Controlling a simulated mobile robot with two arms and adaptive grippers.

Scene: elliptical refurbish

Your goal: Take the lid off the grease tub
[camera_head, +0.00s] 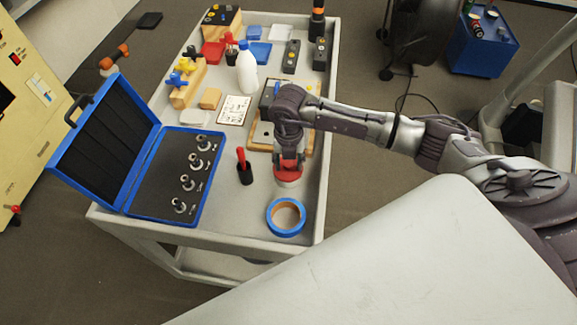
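The grease tub (288,184) seems to be the small pale round container with a red lid (288,172), on the cart top near its right edge. My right gripper (289,162) points down directly over the red lid, its fingers at or just above the lid's edge. I cannot tell whether the fingers grip the lid or only sit around it. The lid appears to be on the tub, and the gripper hides part of it. My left gripper is not in view.
A blue tape roll (286,217) lies just in front of the tub. A red-handled tool in a black holder (243,167) stands to its left. An open blue case (149,183) takes up the cart's left front. A white bottle (247,72) stands farther back.

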